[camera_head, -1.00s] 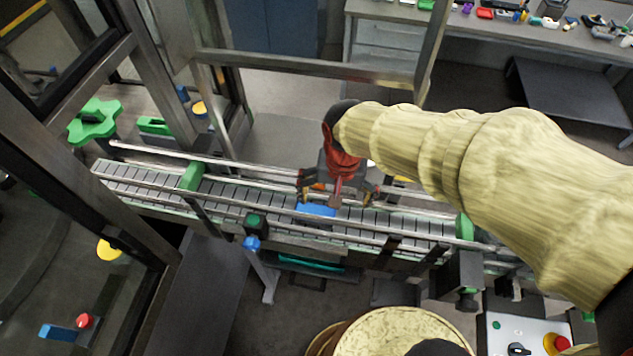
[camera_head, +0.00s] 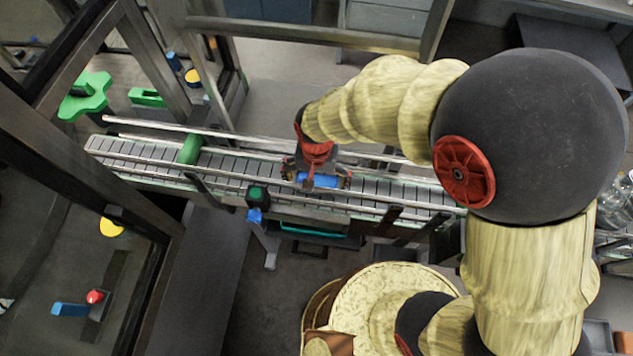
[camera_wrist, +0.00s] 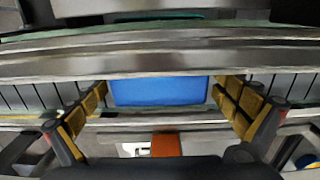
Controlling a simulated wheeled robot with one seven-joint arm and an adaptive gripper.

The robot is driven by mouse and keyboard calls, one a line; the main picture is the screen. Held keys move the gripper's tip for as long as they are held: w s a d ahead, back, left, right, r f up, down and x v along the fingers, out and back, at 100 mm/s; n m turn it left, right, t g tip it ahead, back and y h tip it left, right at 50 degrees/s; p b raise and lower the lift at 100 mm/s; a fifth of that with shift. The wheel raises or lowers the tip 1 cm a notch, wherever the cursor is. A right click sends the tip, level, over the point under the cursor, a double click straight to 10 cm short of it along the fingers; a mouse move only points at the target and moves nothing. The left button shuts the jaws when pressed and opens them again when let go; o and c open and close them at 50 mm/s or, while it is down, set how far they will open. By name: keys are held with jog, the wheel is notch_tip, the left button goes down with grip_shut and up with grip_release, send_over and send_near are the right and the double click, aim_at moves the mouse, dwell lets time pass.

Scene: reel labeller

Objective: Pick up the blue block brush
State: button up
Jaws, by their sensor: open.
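The blue block brush (camera_head: 319,181) lies on the slatted conveyor, between its side rails. In the wrist view its blue top (camera_wrist: 160,91) sits centred between my two fingers. My gripper (camera_head: 316,178) is open, with one finger on either side of the brush. In the wrist view a gap shows between the brush and each finger of my gripper (camera_wrist: 165,98). The brush's underside is hidden.
The conveyor (camera_head: 140,160) has metal rails on both sides, close to my fingers. A green roller-like part (camera_head: 190,149) stands on the left of the belt. A dark green-topped post (camera_head: 257,196) stands at the near rail. A metal frame crosses behind.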

jog(key=c, duration=0.3)
jog(key=c, duration=0.9)
